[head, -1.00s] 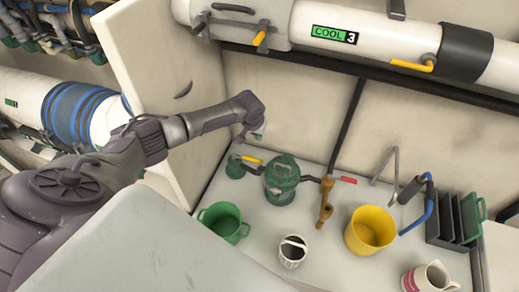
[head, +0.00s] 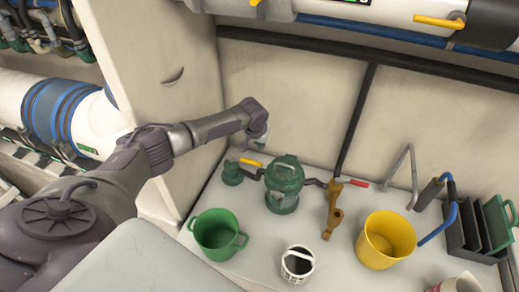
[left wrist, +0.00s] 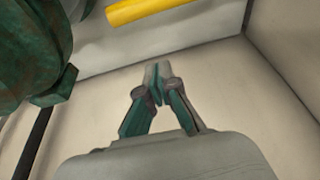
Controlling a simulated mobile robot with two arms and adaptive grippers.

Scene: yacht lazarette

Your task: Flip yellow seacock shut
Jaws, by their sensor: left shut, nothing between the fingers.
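The yellow seacock handle (head: 250,161) is a short lever by a small green valve body (head: 232,173), at the back left of the white counter. In the left wrist view a yellow bar (left wrist: 150,10), apparently this handle, crosses the top edge, partly cut off. My left gripper (head: 262,140) hangs just above and behind the handle, close to the wall. Its fingers (left wrist: 157,74) are shut and empty, apart from the yellow bar in the left wrist view. My right gripper does not show.
A green strainer (head: 284,186) stands right beside the valve; a red handle (head: 358,183) lies beyond it. A green mug (head: 216,236), white basket (head: 297,264) and yellow mug (head: 386,240) stand in front. More yellow handles (head: 440,21) sit on the overhead pipe.

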